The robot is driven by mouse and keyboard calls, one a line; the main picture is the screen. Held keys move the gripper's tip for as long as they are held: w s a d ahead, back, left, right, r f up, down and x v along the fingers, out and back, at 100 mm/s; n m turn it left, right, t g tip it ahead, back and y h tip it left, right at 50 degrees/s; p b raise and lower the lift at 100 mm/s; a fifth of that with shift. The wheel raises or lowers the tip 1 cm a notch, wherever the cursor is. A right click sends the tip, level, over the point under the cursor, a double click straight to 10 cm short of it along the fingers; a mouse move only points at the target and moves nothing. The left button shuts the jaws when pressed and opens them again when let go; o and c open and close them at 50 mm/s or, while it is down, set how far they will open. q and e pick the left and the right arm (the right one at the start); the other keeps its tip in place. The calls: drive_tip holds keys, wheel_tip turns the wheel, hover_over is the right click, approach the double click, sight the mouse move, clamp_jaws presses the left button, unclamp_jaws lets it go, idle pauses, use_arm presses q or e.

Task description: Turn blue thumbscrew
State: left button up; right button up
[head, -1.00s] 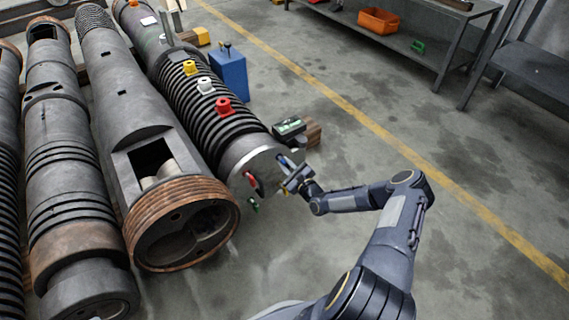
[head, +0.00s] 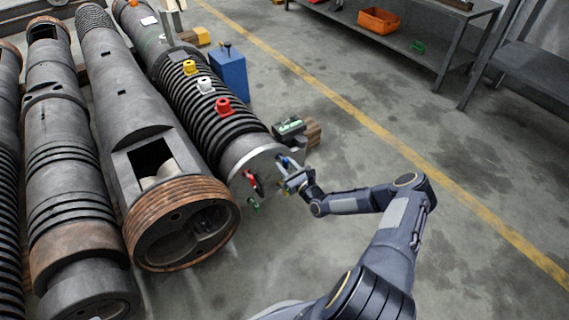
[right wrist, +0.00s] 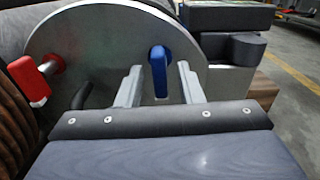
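The blue thumbscrew (head: 284,161) sits on the round grey end plate (head: 248,167) of the ribbed barrel. In the right wrist view the blue thumbscrew (right wrist: 158,70) stands upright, its long flat head pointing down towards my gripper. My right gripper (head: 289,177) is at the end plate in the head view. In the right wrist view my right gripper (right wrist: 158,86) is open, with one finger on each side of the blue head and visible gaps between. My left gripper is not in view.
A red thumbscrew (right wrist: 36,79) is on the same plate, to the left. A dark box (head: 289,127) stands beside the barrel end. A large open barrel (head: 183,222) lies to the left. The floor right of my arm is clear up to the shelves (head: 443,50).

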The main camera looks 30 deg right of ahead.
sight(288, 167)
drive_tip(key=shift+s+d+b, duration=0.15)
drive_tip(key=shift+s+b, duration=0.05)
drive_tip(key=shift+s, duration=1.45)
drive_tip(key=shift+s+d+b, duration=0.15)
drive_tip(key=shift+s+b, duration=0.05)
drive_tip(key=shift+s, duration=1.4)
